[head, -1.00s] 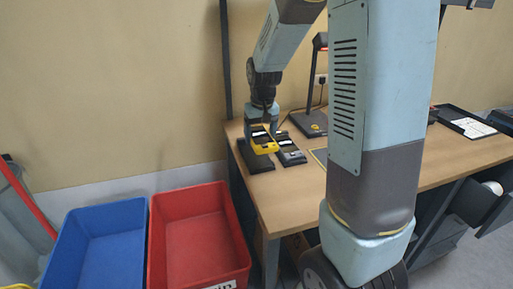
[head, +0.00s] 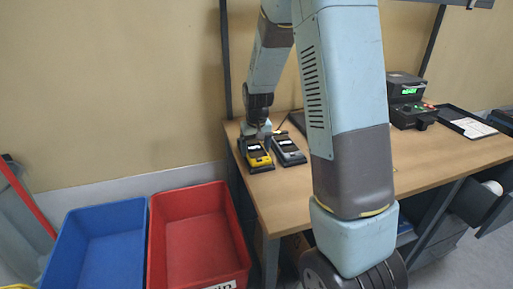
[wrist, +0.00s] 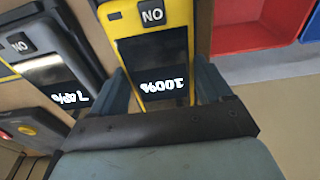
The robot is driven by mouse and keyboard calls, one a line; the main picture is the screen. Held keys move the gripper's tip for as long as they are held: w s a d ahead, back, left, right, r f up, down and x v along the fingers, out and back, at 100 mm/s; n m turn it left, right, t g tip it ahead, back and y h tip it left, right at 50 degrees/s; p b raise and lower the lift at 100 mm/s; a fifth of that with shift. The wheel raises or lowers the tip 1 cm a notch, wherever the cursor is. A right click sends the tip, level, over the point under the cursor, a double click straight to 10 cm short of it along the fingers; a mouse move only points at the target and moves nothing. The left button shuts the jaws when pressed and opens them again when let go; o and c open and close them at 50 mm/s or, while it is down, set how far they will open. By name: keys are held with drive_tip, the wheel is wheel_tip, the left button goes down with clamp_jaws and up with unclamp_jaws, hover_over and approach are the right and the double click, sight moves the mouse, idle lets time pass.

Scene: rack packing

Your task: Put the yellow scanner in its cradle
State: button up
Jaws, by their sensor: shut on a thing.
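The yellow scanner (head: 258,158) lies over the left dark cradle (head: 242,149) at the near left end of the table; I cannot tell whether it is fully seated. My gripper (head: 262,143) is above it, pointing down, shut on its sides. In the wrist view the yellow scanner (wrist: 151,56) lies between the two fingers of my gripper (wrist: 162,82). Its screen reads 100%, upside down. The cradle is mostly hidden beneath the scanner.
A grey scanner (head: 288,149) rests in the dark cradle just right; it also shows in the wrist view (wrist: 42,55). A red bin (head: 199,235) and a blue bin (head: 100,243) stand left of the table (head: 275,205). A dark device (head: 406,95) stands farther right.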

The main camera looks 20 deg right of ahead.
sight(257, 152)
drive_tip(key=o, duration=1.3)
drive_tip(key=shift+f, duration=0.1)
wheel_tip(257, 152, up, 12)
drive_tip(key=s, duration=0.1)
drive_tip(key=s+r+t, duration=0.1)
drive_tip(key=s+r, duration=0.3)
drive_tip(key=s, duration=0.5)
drive_tip(key=s+r+t, duration=0.1)
drive_tip(key=s+r, duration=0.3)
drive_tip(key=s, duration=0.5)
drive_tip(key=s+r+t, duration=0.2)
drive_tip(key=s+r, duration=0.3)
drive_tip(key=s, duration=0.5)
drive_tip(key=shift+d, duration=0.15)
